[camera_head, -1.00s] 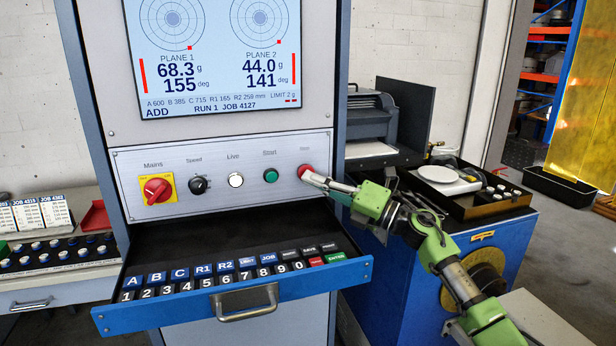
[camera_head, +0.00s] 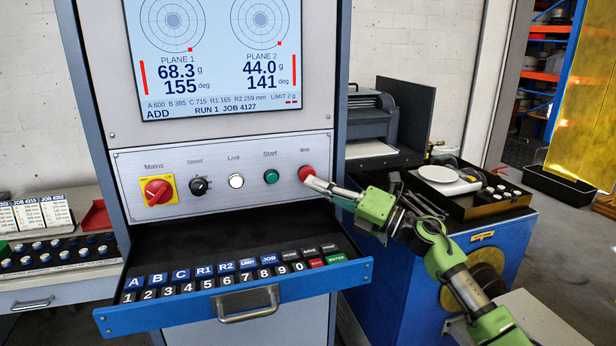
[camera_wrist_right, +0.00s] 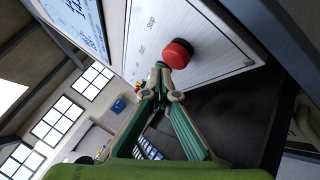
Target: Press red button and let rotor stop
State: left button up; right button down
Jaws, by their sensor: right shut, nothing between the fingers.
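The red stop button (camera_head: 307,173) is at the right end of the control panel (camera_head: 215,205), right of the green start button (camera_head: 271,176). My right gripper (camera_head: 312,184) is shut and empty, its fingertips just below and in front of the red button. In the right wrist view the red button (camera_wrist_right: 177,53) stands out from the panel, with the closed fingertips (camera_wrist_right: 161,92) close beneath it; a small gap seems to show there. The screen (camera_head: 215,60) reads 68.3 g and 44.0 g. The rotor is not visible. My left gripper is not in view.
An open blue drawer (camera_head: 235,300) with a keypad juts out below the panel. A blue cabinet (camera_head: 500,250) carrying a tray with a scale (camera_head: 449,180) stands at the right. A parts bench (camera_head: 60,268) is at the left.

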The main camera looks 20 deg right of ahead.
jog(key=s+p, duration=0.1)
jog(key=s, duration=0.3)
jog(key=shift+s+d, duration=0.15)
jog(key=shift+s, duration=0.25)
